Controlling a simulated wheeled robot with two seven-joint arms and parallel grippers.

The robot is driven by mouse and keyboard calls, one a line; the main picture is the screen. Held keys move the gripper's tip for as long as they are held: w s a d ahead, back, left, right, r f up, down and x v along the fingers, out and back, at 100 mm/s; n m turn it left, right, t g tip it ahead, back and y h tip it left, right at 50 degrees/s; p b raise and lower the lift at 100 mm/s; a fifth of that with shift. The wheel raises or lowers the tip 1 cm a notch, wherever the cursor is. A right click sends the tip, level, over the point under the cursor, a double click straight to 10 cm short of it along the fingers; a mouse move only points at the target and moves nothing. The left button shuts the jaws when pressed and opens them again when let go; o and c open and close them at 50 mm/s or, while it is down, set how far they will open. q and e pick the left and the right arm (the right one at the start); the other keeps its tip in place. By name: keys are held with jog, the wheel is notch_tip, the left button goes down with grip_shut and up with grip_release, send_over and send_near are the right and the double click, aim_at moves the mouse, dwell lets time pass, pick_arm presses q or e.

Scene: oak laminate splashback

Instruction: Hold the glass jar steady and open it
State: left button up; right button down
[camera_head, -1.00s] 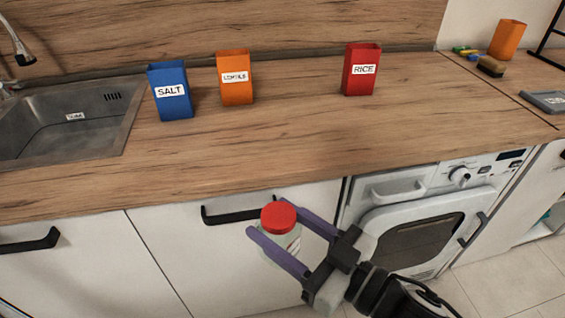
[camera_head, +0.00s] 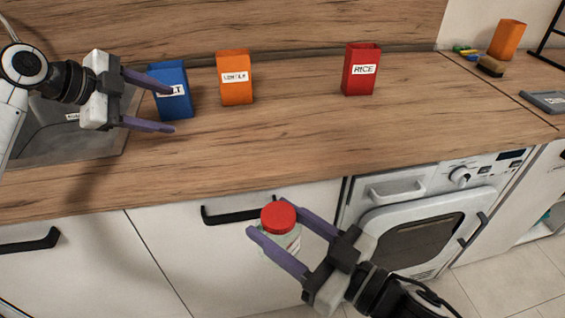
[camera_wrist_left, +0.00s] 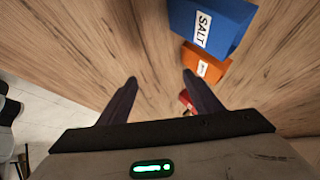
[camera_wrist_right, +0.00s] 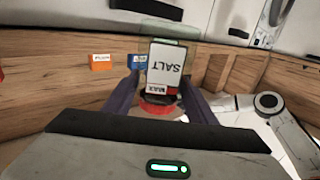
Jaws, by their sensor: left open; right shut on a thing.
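The glass jar (camera_head: 284,240) has clear sides, a label and a red lid (camera_head: 278,217) on top. My right gripper (camera_head: 278,222) is shut on the jar and holds it upright in front of the lower cabinets, off the counter. In the right wrist view the jar (camera_wrist_right: 170,60) sits between the fingers, and its label reads SALT. The red lid (camera_wrist_right: 158,106) shows below the label. My left gripper (camera_head: 178,103) is open and empty over the counter's left part, in front of the blue SALT box (camera_head: 181,86). Its open fingers also show in the left wrist view (camera_wrist_left: 160,85).
An orange lentils box (camera_head: 236,92) and a red RICE box (camera_head: 360,84) stand at the back of the counter (camera_head: 300,130). A sink (camera_head: 75,140) is at the left. A brown brush (camera_head: 491,67) lies at the back right. The middle counter is clear.

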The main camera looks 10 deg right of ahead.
pick_arm(q)
jog(key=s+d+r+m+g, duration=0.3)
jog(key=s+d+m, duration=0.35)
jog(key=d, duration=0.55)
jog(key=m+g+y, duration=0.3)
jog(key=m+y, duration=0.5)
jog(key=m, duration=0.9)
send_near(282, 214)
jog(key=shift+w+d, duration=0.1)
jog(key=shift+w, duration=0.2)
jog(key=shift+s+f+m, duration=0.1)
jog(key=shift+f+m, duration=0.15)
jog(key=shift+f, duration=3.75)
